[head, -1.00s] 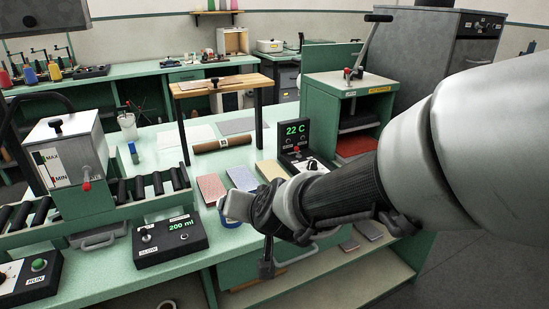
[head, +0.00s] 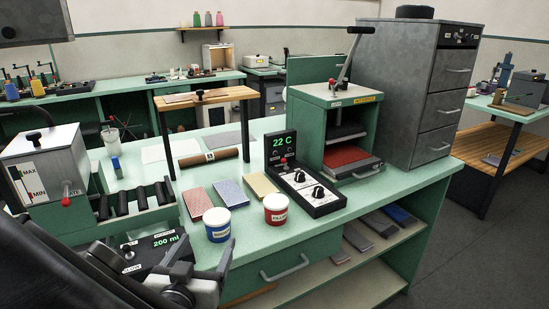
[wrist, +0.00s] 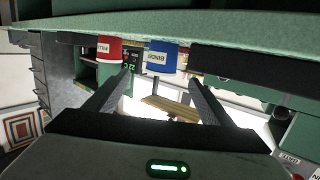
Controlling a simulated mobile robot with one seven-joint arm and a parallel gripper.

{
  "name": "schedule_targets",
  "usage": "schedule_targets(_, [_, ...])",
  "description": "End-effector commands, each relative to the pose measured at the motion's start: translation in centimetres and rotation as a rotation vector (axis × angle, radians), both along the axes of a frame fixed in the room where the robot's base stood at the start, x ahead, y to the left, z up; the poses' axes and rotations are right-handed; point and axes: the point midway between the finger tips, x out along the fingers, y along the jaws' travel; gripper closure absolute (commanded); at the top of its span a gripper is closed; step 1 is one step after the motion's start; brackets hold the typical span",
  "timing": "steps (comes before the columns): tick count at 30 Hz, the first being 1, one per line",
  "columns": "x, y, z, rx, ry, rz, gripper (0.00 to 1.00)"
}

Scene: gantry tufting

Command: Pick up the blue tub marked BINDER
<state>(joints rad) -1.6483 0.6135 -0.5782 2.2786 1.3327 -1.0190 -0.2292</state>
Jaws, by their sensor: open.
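The blue tub (head: 217,226) with a white lid and white label stands upright on the green bench near its front edge. In the wrist view the blue tub (wrist: 161,58) appears upside down, its label reading BINDER, beyond the fingertips and roughly centred between them. My gripper (wrist: 160,78) is open, with nothing between its fingers. In the head view my gripper (head: 195,283) is at the lower left, in front of the bench, apart from the tub.
A red tub (head: 277,210) marked FILLER stands close to the right of the blue one. Behind are coloured sample pads (head: 231,192) and a black control box showing 22 C (head: 306,190). A 200 ml box (head: 150,250) lies left, near my arm. A drawer handle (head: 285,268) juts out below.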

Motion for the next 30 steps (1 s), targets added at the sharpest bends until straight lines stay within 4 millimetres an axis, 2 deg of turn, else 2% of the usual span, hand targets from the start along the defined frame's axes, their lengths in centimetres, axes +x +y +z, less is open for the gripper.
schedule_targets(3, [2.7,-0.2,-0.7,-0.001,-0.002,-0.003,0.25])
schedule_targets(7, [4.7,-0.2,-0.9,0.001,0.0,-0.002,0.25])
schedule_targets(14, [6.2,-0.2,-1.1,0.0,0.0,0.0,0.25])
schedule_targets(24, [10.6,-0.1,-1.6,0.0,-0.001,0.0,0.25])
schedule_targets(30, [10.9,0.0,-1.5,-0.001,0.001,0.002,0.25])
